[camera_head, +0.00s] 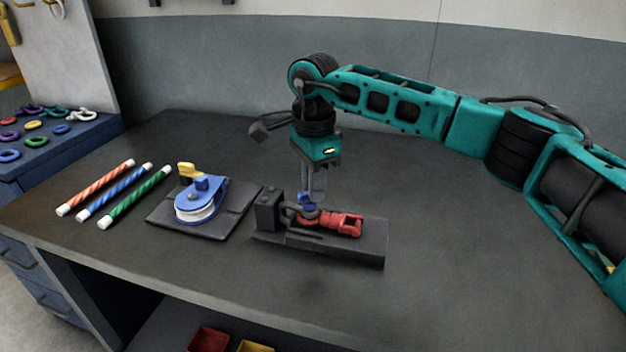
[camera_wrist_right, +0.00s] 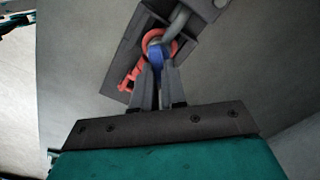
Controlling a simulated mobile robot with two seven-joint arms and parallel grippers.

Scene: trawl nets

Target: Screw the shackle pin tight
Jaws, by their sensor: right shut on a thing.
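The red piece (camera_head: 343,223), which looks like a shackle or swivel body, lies on the dark holder block (camera_head: 375,246) near the middle of the bench. A small blue piece (camera_head: 307,201), apparently the shackle pin's head, stands at its left end. My right gripper (camera_head: 313,188) points straight down and is shut on this blue pin. In the right wrist view the blue pin (camera_wrist_right: 155,56) sits between the fingertips, with a curved red part (camera_wrist_right: 151,37) around it and a grey bow (camera_wrist_right: 181,20) beside it. The pin's thread is hidden. My left gripper is not in view.
A blue pulley block (camera_head: 202,198) sits on a dark plate (camera_head: 232,223) left of the holder. Orange, blue and green striped rods (camera_head: 138,197) lie further left. Several coloured shackles rest on a blue cabinet (camera_head: 75,143). The bench right of the holder is clear.

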